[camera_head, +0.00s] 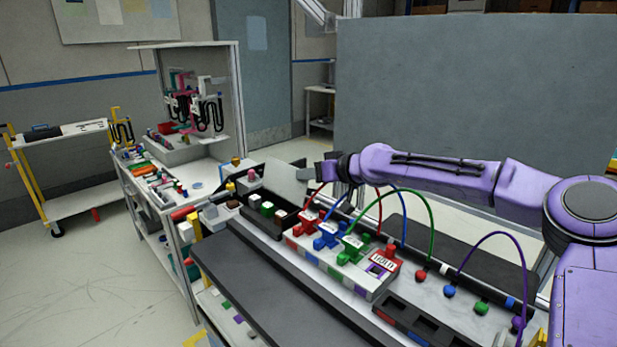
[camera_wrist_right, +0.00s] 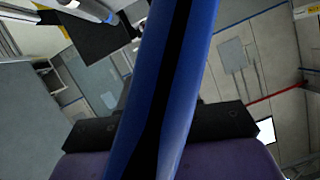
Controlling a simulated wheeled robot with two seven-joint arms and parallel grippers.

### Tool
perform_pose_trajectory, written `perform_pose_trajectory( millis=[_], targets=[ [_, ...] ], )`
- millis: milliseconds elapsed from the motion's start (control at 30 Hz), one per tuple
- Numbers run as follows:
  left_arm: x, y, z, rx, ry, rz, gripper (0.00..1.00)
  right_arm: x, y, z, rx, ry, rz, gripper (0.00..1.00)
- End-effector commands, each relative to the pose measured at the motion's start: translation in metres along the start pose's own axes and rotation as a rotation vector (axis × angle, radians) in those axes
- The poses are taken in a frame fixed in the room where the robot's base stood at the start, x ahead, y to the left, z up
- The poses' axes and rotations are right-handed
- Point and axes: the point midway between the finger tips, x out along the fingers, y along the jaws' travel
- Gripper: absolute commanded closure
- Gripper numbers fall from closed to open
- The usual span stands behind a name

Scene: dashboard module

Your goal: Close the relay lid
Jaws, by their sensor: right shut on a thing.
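The relay lid (camera_head: 288,182) is a grey panel standing raised and tilted behind a black relay box (camera_head: 262,221) that holds white and green blocks. My right gripper (camera_head: 318,172) is at the lid's right edge and appears shut on it; its fingertips are small and partly hidden. In the right wrist view, a blue strip with a black stripe (camera_wrist_right: 183,60) crosses close to the camera and hides the fingertips. I cannot tell for certain what this strip is. My left gripper is not in view.
Red, blue and green plugs (camera_head: 327,237) with arching cables stand right of the box, under my right arm. A "HOLD" tag (camera_head: 383,261) sits beside them. A dark slab (camera_head: 270,285) lies in front. A cluttered side bench (camera_head: 195,178) stands to the left.

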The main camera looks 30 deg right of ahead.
Motion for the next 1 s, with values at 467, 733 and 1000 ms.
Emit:
perform_pose_trajectory(
  millis=[467,733,1000],
  targets=[
    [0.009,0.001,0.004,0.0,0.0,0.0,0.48,-0.001,-0.029,-0.004,-0.3,0.009,0.123,1.0],
    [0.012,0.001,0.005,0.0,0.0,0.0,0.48,0.0,-0.037,-0.004,-0.37,0.012,0.152,1.0],
    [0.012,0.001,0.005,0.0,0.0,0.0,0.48,0.0,-0.038,-0.005,-0.382,0.013,0.157,1.0]
  ],
)
